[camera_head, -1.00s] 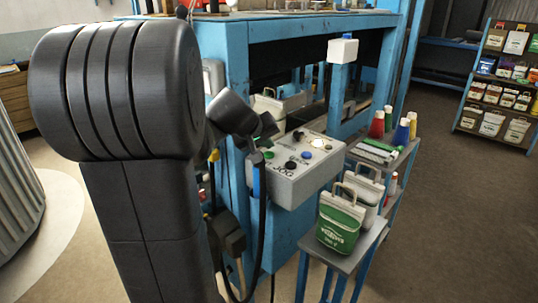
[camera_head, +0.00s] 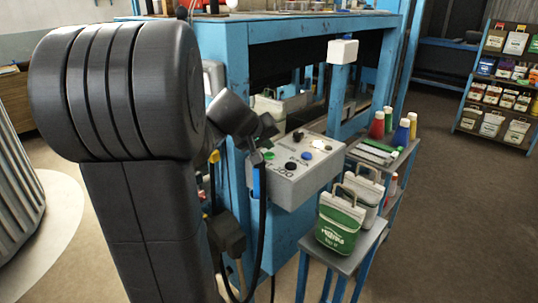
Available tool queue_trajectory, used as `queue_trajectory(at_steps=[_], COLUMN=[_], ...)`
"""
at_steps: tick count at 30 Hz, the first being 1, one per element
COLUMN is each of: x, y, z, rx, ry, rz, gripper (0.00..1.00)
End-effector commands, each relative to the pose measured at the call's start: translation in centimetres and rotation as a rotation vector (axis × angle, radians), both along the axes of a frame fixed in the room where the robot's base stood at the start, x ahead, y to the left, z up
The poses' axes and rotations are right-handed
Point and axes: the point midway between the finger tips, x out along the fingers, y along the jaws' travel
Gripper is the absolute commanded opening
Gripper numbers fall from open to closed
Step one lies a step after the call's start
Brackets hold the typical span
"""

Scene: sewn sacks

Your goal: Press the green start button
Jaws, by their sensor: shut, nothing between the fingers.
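The green button (camera_head: 269,156) sits at the left end of the sloping top of a grey control box (camera_head: 325,170). My gripper (camera_head: 266,129) is a small dark shape above and behind the green button, at the end of my dark arm. It is shut with nothing in it. Its fingertips are hard to make out, and a gap shows between it and the button.
The control box is fixed to a blue machine frame (camera_head: 290,32). A black cable (camera_head: 262,225) hangs in front of it. A small stand (camera_head: 352,262) with green and white sacks (camera_head: 339,224) is at its right, beside a shelf with coloured spools (camera_head: 400,135). Open floor lies further right.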

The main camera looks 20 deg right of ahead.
Motion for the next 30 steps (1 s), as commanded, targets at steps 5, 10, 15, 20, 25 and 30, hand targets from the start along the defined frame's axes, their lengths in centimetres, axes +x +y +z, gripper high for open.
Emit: queue_trajectory(at_steps=[5,10,15,20,25,30], x=[0.0,0.0,0.0,0.0,-0.01,-0.01], y=[0.0,0.0,0.0,0.0,0.0,0.01], z=[0.0,0.0,0.0,-0.33,-0.89,-0.85], rx=[0.0,0.0,0.0,0.0,0.0,0.0], ry=[0.0,0.0,0.0,0.0,-0.001,0.0], rz=[0.0,0.0,0.0,0.0,-0.001,0.0], gripper=[0.0,0.0,0.0,0.0,0.0,0.0])
